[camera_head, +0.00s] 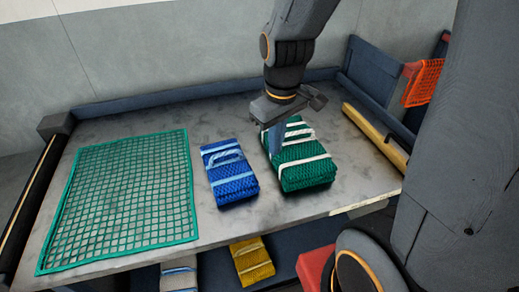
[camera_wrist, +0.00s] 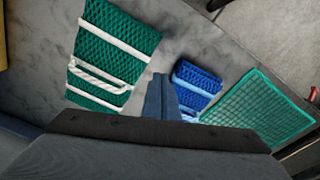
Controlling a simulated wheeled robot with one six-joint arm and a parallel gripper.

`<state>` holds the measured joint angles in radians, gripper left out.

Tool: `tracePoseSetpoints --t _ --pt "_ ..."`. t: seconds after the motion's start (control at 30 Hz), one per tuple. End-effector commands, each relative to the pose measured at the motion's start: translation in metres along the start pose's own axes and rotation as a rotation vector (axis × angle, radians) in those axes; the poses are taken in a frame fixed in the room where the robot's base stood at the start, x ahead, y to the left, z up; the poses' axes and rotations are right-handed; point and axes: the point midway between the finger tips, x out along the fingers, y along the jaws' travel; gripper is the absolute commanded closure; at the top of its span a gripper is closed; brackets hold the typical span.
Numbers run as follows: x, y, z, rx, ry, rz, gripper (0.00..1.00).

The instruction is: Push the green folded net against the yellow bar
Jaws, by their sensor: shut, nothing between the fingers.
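The green folded net (camera_head: 303,164) lies on the table with white straps around it and a white handle on top. It also shows in the wrist view (camera_wrist: 118,52). The yellow bar (camera_head: 376,136) runs along the table's right side, with bare tabletop between it and the net. My gripper (camera_head: 275,150) is shut and empty, pointing down at the left side of the green net, between it and the blue net. In the wrist view the shut fingers (camera_wrist: 160,95) show beside the green net. I cannot tell whether they touch it.
A blue folded net (camera_head: 229,172) lies close on the left of my gripper. A flat green mesh (camera_head: 125,200) covers the table's left part. An orange net (camera_head: 424,82) hangs at the right. A yellow folded net (camera_head: 252,262) sits below the table's front edge.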

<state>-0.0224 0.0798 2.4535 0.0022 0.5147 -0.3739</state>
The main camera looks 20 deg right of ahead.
Motion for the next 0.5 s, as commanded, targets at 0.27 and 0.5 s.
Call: tracePoseSetpoints --t 0.27,0.5 --pt "0.015 0.005 -0.06 -0.652 -0.04 -0.035 1.0" --pt "0.02 0.007 -0.092 -1.051 -0.055 -0.069 1.0"
